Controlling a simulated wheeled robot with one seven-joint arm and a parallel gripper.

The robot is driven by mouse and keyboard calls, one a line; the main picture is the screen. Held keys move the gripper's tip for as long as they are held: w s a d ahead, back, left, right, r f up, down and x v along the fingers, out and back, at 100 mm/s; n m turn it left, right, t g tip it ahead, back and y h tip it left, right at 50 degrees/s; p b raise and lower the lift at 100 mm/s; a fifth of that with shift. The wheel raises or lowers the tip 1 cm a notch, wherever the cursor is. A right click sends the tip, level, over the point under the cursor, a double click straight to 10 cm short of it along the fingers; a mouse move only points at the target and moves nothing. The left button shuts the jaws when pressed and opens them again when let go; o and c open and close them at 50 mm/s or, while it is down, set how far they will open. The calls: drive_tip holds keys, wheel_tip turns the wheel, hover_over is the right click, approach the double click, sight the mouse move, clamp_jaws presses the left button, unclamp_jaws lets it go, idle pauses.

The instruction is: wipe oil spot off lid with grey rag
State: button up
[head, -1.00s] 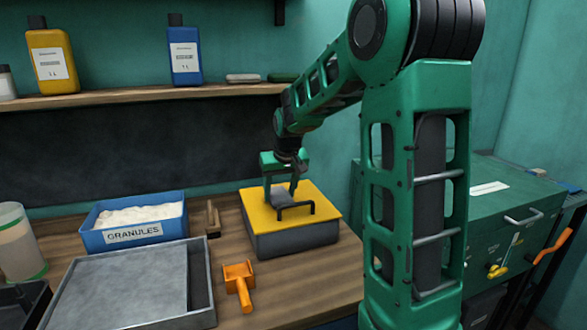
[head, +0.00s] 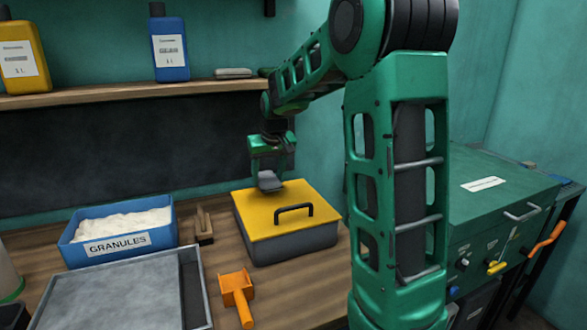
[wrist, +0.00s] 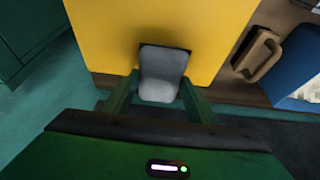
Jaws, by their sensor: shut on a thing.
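The yellow lid (head: 318,199) covers a grey box on the bench and has a black handle (head: 294,209). My gripper (head: 270,176) is over the lid's back-left part, behind the handle, shut on the grey rag (head: 269,182). In the wrist view the rag (wrist: 162,72) sits as a small folded pad between the fingers of my gripper (wrist: 161,90), over the yellow lid (wrist: 110,35). A dark edge shows around the rag there; I cannot tell whether it is shadow or oil. No oil spot shows clearly. I cannot tell whether the rag touches the lid.
A blue granules bin (head: 117,243), a brush (head: 203,225), an orange scoop (head: 237,288) and a grey tray (head: 115,290) lie left and in front of the box. A shelf (head: 110,94) with bottles runs behind. A green cabinet (head: 490,197) stands at right.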

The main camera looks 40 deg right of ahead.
drive_tip(key=shift+w+a+r, duration=0.1)
drive_tip(key=shift+w+r, duration=0.05)
drive_tip(key=shift+r, duration=2.8)
